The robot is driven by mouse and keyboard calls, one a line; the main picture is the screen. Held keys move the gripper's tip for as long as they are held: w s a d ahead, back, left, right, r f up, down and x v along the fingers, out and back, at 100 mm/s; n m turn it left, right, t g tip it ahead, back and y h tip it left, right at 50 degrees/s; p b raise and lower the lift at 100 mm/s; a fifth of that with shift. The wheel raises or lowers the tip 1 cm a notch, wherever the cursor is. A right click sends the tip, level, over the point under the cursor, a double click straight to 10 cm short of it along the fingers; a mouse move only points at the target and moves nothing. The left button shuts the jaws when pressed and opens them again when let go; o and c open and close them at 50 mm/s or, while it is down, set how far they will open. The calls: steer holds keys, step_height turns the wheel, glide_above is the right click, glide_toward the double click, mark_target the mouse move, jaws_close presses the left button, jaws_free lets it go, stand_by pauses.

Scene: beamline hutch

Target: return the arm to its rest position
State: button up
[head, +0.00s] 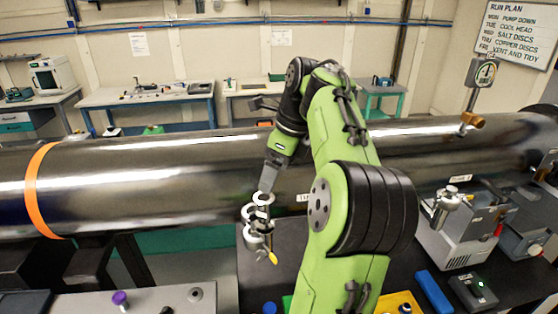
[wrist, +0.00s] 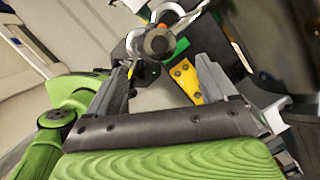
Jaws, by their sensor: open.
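My green arm rises from the lower middle of the head view, bends at the elbow and reaches down to the left. My gripper (head: 266,186) points down in front of the large steel pipe (head: 120,180). In the wrist view my gripper (wrist: 162,66) has its two fingers apart. A silvery metal fitting (head: 257,226) with a yellow tip (head: 272,258) is just below the fingers. It also shows beyond the fingertips in the wrist view (wrist: 158,41), with a yellow piece (wrist: 187,80) near it. I cannot tell whether the fingers touch the fitting.
The pipe crosses the whole head view behind my arm. A dark bench with a grey instrument (head: 462,240), a blue block (head: 433,291) and a yellow tray (head: 398,303) lies at the right. A grey worktop (head: 75,304) with a purple knob (head: 120,298) is at lower left.

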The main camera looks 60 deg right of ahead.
steer(key=shift+v, duration=1.4)
